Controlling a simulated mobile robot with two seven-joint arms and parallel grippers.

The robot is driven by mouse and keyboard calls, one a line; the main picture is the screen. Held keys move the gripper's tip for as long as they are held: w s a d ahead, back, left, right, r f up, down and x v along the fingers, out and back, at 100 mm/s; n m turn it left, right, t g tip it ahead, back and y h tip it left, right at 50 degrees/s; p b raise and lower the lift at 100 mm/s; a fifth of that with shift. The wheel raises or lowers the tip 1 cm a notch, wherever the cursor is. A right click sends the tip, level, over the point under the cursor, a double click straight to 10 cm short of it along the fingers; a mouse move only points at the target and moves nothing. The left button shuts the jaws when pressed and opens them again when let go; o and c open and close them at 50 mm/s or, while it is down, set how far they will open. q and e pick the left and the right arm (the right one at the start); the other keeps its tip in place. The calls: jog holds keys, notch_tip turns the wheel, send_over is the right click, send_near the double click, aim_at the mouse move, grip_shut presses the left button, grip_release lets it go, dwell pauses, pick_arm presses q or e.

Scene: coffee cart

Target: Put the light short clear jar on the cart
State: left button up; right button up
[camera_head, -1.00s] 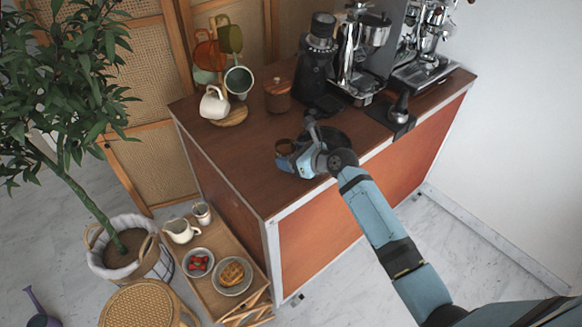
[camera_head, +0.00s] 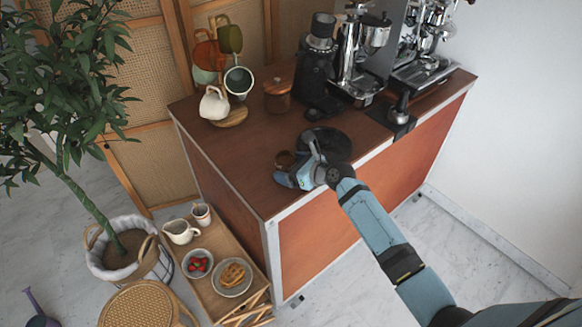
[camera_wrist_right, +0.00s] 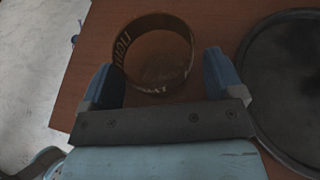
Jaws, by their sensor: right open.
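A short clear jar (camera_head: 285,157) with a brownish look and a dark rim stands on the brown cart top (camera_head: 240,172). In the right wrist view the jar (camera_wrist_right: 157,84) shows lettering round its wall, seen through from above. My right gripper (camera_head: 298,163) is open, low over the cart top, its fingers towards the jar. In the wrist view the fingers (camera_wrist_right: 160,72) lie on either side of the jar's near part, with a small gap on the right. I cannot tell whether either finger touches it. My left gripper is not in view.
A dark round tray (camera_head: 334,140) lies right beside the gripper. A wooden canister (camera_head: 278,97), a mug tree (camera_head: 229,118) and coffee machines stand at the back. A low wooden tray table (camera_head: 222,258) with dishes stands left of the cart. The cart's front left top is bare.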

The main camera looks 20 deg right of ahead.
jog(key=shift+s+d+r, duration=0.1)
jog(key=shift+r, duration=0.1)
jog(key=v, duration=1.1)
jog(key=s+a+f+n+h, duration=0.2)
jog(key=s+f+n, duration=0.5)
jog(key=s+n, duration=0.5)
jog(key=s+a+f+n+h, duration=0.2)
jog(key=s+a+f+n, duration=0.3)
jog(key=s+n, duration=0.7)
notch_tip(320, 180, down, 3)
jog(key=n, duration=0.8)
jog(key=shift+s+r, duration=0.15)
jog(key=shift+s, duration=0.25)
jog(key=shift+a, duration=0.1)
